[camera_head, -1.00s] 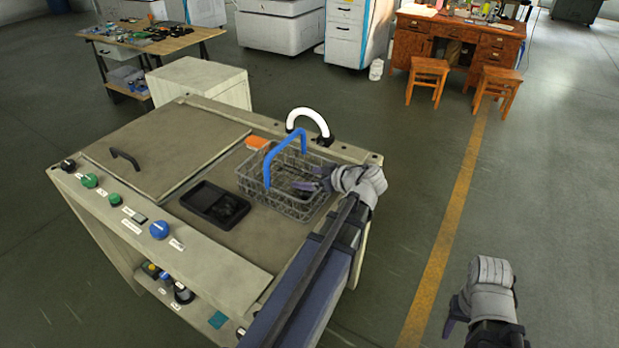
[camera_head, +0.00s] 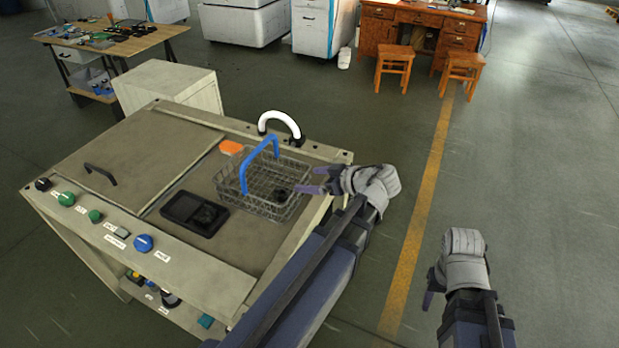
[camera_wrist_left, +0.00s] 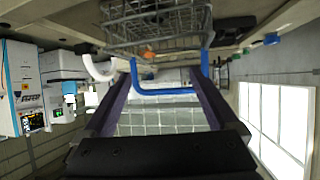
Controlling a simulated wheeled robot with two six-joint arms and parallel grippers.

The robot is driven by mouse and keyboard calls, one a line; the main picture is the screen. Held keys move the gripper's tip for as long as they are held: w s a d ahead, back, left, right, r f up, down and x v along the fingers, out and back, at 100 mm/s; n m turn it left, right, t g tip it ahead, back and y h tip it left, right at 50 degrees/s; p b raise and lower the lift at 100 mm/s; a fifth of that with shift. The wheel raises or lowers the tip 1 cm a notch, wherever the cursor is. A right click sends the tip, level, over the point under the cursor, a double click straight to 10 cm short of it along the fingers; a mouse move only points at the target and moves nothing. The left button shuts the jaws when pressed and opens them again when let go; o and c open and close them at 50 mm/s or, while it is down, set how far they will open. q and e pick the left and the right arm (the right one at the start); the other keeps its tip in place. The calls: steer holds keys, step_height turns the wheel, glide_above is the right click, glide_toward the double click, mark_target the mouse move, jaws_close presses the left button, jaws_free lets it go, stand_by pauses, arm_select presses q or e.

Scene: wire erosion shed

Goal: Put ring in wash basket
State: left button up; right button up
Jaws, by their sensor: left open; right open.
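The wash basket (camera_head: 232,192) is a grey wire basket with a raised blue handle (camera_head: 244,175), standing on the machine top. A small dark ring-like piece (camera_head: 281,195) shows inside it near its right side, its shape too small to be sure. My left gripper (camera_head: 311,180) is open and empty, just right of the basket. In the left wrist view the open fingers (camera_wrist_left: 162,98) have nothing between them on hold; the basket (camera_wrist_left: 155,28) and blue handle (camera_wrist_left: 165,92) lie beyond. My right gripper (camera_head: 431,290) is open and empty, off over the floor at the right.
A black tray (camera_head: 178,222) lies left of the basket, and an orange object (camera_head: 231,147) behind it. A white curved pipe (camera_head: 272,117) rises at the machine's back edge. A lid with a handle (camera_head: 100,172) covers the left. Floor to the right is clear.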

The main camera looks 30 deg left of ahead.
arm_select(q)
steer(key=s+d+f+m+h, duration=0.3)
steer(key=d+m, duration=0.4)
steer(key=d, duration=0.2)
steer(key=s+d+f+m+h, duration=0.3)
steer(key=d+m, duration=0.4)
steer(key=d, duration=0.3)
steer(key=s+d+f+m+g+h, duration=0.1)
steer(key=s+d+f+m+h, duration=0.3)
steer(key=d, duration=0.5)
steer(key=f+m+h, duration=0.1)
steer(key=m, duration=0.1)
steer(key=shift+d+f+m, duration=0.15)
steer(key=shift+d+m, duration=0.1)
steer(key=shift+m, duration=0.15)
steer(key=shift+s, duration=0.1)
steer(key=shift+c, duration=0.2)
